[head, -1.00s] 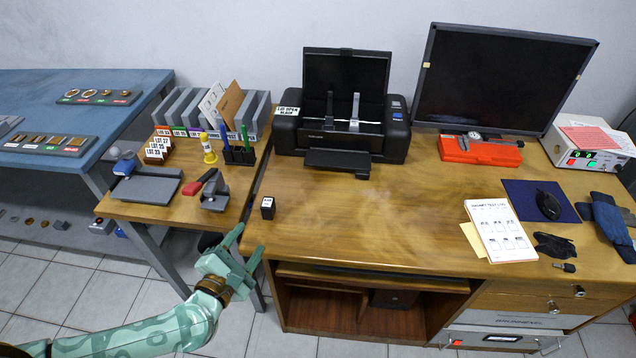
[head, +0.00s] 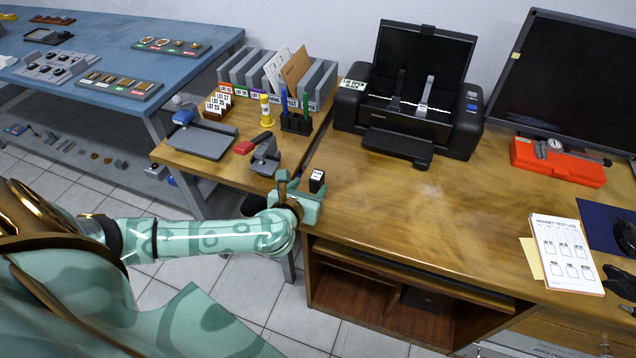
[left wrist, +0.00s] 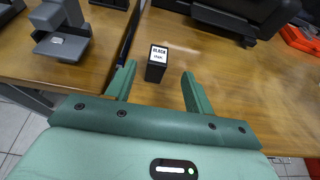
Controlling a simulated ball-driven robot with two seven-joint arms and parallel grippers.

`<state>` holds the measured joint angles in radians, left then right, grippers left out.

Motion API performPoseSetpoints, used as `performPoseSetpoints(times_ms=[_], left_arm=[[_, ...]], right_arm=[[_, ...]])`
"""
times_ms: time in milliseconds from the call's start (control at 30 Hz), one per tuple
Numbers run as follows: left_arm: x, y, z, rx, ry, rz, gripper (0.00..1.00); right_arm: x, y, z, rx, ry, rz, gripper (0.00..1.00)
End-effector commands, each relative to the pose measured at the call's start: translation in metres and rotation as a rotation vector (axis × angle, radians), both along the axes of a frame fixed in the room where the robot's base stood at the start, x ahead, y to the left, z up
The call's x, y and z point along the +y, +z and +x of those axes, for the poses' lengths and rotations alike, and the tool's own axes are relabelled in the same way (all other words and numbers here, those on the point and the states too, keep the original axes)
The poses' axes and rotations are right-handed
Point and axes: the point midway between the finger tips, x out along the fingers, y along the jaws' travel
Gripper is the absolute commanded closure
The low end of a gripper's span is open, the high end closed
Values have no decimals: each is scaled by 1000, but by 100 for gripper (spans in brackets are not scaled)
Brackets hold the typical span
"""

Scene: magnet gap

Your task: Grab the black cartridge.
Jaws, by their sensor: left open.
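The black cartridge (head: 317,181) stands upright near the left front edge of the wooden desk. It is a small black block with a white label, and it also shows in the left wrist view (left wrist: 157,64). My left gripper (head: 297,192) is at the desk's front left edge, close to the cartridge. In the left wrist view the fingers of the left gripper (left wrist: 156,84) are open, with the cartridge just ahead of the gap between them and apart from both. My right gripper is not in view.
A black printer (head: 412,100) stands behind the cartridge on the desk (head: 430,215). A grey stapler-like tool (head: 264,155) and a pen holder (head: 297,122) are on the side table at left. The desk right of the cartridge is clear.

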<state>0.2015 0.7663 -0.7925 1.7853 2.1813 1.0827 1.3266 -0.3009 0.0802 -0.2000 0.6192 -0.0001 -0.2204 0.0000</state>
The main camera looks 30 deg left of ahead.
Motion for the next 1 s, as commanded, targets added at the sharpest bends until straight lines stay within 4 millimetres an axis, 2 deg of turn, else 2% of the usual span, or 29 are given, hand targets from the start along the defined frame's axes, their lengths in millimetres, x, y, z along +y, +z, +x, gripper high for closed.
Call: performPoseSetpoints(times_ms=[300, 567, 600, 767, 1000], left_arm=[[13, -18, 41, 0, -1, 2, 47], [14, -18, 46, 0, -2, 1, 47], [14, -18, 46, 0, -2, 1, 50], [14, -18, 46, -1, -1, 2, 95], [14, -18, 46, -1, -1, 2, 95]], right_arm=[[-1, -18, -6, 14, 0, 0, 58], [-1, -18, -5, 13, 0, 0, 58], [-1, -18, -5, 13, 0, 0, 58], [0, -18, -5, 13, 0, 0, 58], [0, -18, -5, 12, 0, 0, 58]])
